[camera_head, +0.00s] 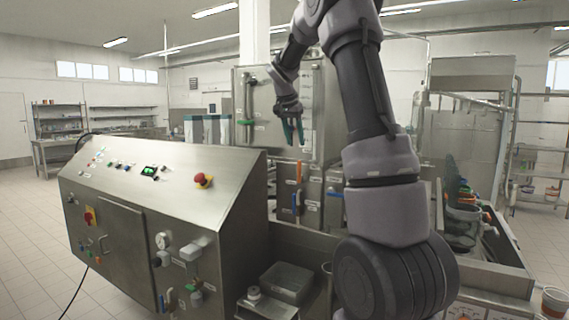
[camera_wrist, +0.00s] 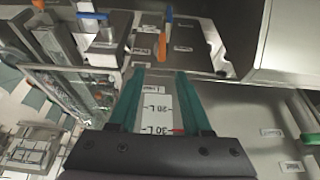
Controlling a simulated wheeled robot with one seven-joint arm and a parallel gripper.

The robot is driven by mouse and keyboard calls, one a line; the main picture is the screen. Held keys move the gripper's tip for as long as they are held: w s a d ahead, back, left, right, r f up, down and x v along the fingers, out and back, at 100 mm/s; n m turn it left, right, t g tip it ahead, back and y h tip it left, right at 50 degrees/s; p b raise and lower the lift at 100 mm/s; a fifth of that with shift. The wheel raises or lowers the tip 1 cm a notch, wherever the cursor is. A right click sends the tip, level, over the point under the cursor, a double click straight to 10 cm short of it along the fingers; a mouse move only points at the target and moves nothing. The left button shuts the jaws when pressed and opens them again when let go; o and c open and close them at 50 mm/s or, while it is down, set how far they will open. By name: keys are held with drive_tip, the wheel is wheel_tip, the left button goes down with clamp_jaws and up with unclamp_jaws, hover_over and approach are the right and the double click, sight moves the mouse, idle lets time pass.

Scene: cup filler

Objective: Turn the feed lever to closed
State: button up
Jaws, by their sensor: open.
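My gripper (camera_head: 294,140) hangs in the air in front of the steel machine, its two teal fingers pointing down and apart, with nothing between them. In the wrist view my gripper (camera_wrist: 159,74) is open over a white level scale marked 20 L and 30 L. An orange lever (camera_head: 298,171) stands upright just below the fingertips; it also shows in the wrist view (camera_wrist: 162,46). A blue lever (camera_head: 295,204) is below it and shows in the wrist view (camera_wrist: 169,13). A green handle (camera_head: 245,122) is left of the gripper. Labels are too small to tell which is the feed lever.
A sloped control cabinet (camera_head: 165,172) with a red stop button (camera_head: 204,180) stands at left. A steel box (camera_head: 287,283) is in the lower middle. Cups (camera_head: 465,194) stand at right behind my arm. Floor at far left is free.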

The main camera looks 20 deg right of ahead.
sight(299, 163)
drive_tip(key=x, duration=1.1)
drive_tip(key=shift+w+r, duration=0.1)
drive_tip(key=shift+w, duration=0.1)
clamp_jaws()
idle(1.0)
